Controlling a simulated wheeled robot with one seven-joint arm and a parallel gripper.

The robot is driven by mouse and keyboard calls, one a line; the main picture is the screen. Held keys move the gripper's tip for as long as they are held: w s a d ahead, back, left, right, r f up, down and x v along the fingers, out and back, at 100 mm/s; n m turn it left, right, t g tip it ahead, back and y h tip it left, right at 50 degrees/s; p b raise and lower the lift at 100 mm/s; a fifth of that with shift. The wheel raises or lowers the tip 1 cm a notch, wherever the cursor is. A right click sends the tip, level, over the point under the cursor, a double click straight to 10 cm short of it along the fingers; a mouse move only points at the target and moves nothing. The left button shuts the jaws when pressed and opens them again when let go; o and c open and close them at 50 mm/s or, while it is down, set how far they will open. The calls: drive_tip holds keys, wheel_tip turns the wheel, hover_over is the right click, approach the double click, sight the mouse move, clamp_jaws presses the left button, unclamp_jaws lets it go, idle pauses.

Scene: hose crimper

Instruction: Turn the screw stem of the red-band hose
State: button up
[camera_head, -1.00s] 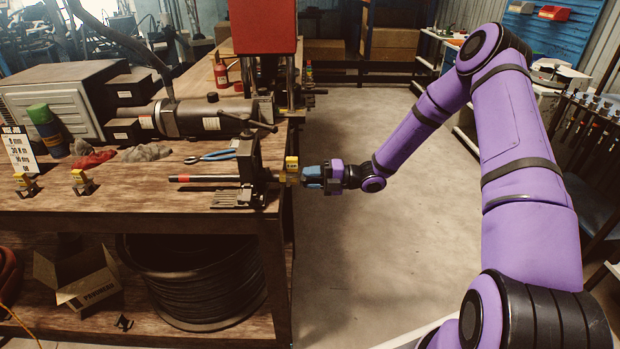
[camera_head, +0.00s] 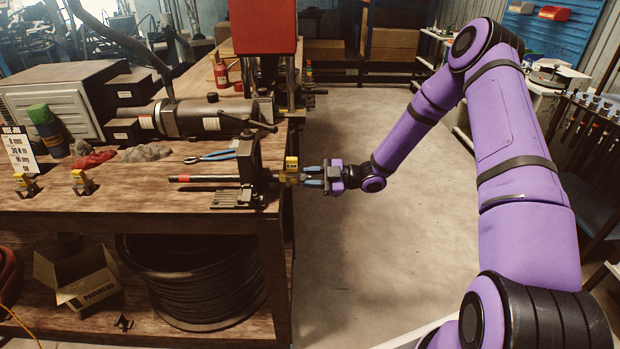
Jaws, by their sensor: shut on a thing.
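The red-band hose (camera_head: 207,178) is a dark rod with a red band near its left end. It lies level in the black vise (camera_head: 246,178) at the bench's right edge. A yellow tagged piece (camera_head: 291,169) sits at the hose's right end, just past the vise. My gripper (camera_head: 306,176) comes in from the right, level with the hose, its blue fingers shut at the right side of the yellow piece. The screw stem is too small and too covered by the fingers to make out.
Two more yellow tagged pieces (camera_head: 82,182) stand on the bench at the left. Blue-handled pliers (camera_head: 212,156) and a dark cylindrical machine (camera_head: 205,118) lie behind the vise. A sign card (camera_head: 18,150) stands far left. The floor (camera_head: 380,250) right of the bench is clear.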

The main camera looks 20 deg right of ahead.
drive_tip(key=shift+d+f+m, duration=0.1)
drive_tip(key=shift+d+m, duration=0.05)
drive_tip(key=shift+m, duration=1.15)
drive_tip(key=o, duration=0.9)
drive_tip(key=v, duration=1)
drive_tip(key=shift+s+d, duration=0.15)
drive_tip(key=shift+d, duration=0.25)
